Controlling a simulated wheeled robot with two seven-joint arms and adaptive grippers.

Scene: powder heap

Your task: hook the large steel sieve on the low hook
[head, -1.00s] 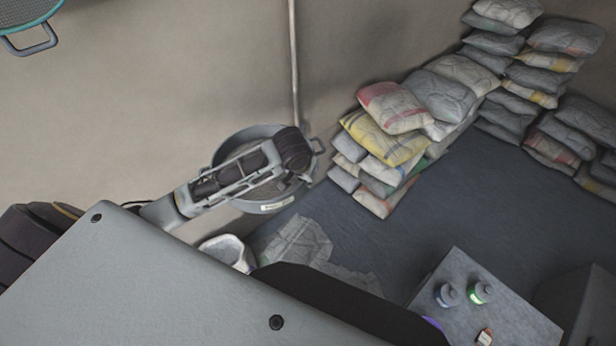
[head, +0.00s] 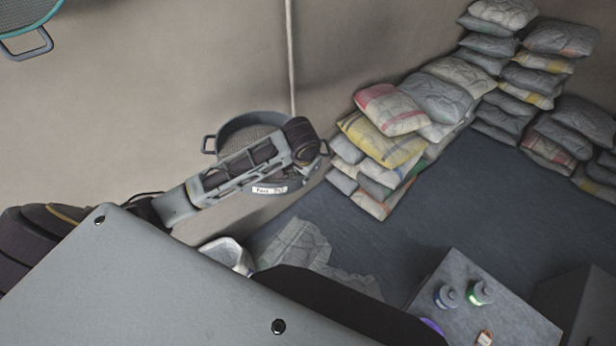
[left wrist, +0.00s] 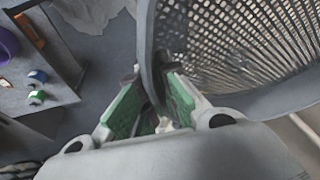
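The large steel sieve (head: 243,128) is a grey round pan with a mesh bottom, a white label and a loop handle at each side. It is up beside the wall in the head view, partly hidden behind my left arm. In the left wrist view its mesh (left wrist: 235,40) fills the upper right. My left gripper (left wrist: 155,105) has its green pads on either side of the sieve's rim and is shut on it. I cannot make out the low hook. My right gripper is not in view.
A teal-rimmed sieve (head: 28,32) is at the upper left on the wall. A thin vertical pipe or cord (head: 290,50) runs down the wall behind the held sieve. Stacked sacks (head: 385,145) stand right of it. A white bucket (head: 226,252), crumpled sheets (head: 300,245) and a low table (head: 455,268) are below.

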